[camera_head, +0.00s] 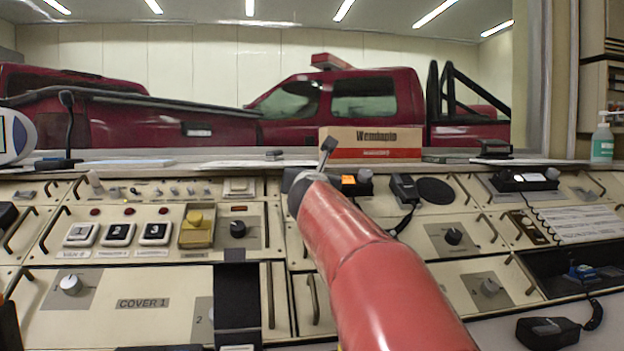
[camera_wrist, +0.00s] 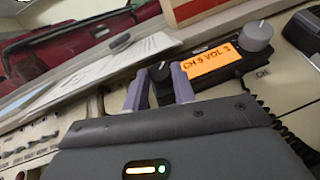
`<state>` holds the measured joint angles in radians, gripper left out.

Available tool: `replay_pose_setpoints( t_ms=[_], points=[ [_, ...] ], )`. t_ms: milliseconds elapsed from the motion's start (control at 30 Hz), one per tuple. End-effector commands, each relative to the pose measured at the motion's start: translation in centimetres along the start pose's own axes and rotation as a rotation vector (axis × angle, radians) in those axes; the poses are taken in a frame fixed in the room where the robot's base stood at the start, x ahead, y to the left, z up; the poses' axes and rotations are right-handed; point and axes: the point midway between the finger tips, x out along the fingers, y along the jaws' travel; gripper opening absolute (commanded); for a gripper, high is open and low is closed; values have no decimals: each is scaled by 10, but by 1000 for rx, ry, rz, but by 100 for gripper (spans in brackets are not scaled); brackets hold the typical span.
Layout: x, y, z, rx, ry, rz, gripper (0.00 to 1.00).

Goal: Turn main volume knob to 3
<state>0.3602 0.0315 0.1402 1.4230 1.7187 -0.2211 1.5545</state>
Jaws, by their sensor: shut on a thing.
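A radio with a lit orange display (camera_wrist: 212,63) shows "CH 5 VOL" and a last digit that I cannot read surely. A black knob (camera_wrist: 156,71) sits at the left of the display, with a light mark on its top. My gripper (camera_wrist: 160,76) has its two grey-purple fingers on either side of this knob and is shut on it. A grey knob (camera_wrist: 257,35) stands at the display's right end, clear of the fingers. In the head view the orange display (camera_head: 348,180) shows just past my red arm, which hides most of my gripper and the black knob.
A handheld microphone (camera_head: 404,188) with a coiled cord lies right of the radio. A cardboard box (camera_head: 371,143) stands on the ledge behind. Several other knobs, buttons and handles cover the console, including a black knob (camera_head: 453,236) and a yellow switch block (camera_head: 196,229).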

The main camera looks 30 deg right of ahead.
Motion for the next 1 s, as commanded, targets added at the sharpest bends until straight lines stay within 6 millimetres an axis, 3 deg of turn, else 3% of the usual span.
replay_pose_setpoints(
  t_ms=[700,733,900,1000],
  points=[
    [0,3,2,36,-8,-63,3],
    [0,3,2,36,-8,-63,27],
    [0,2,2,35,-7,-64,48],
    [0,2,1,35,-6,-64,48]
  ],
)
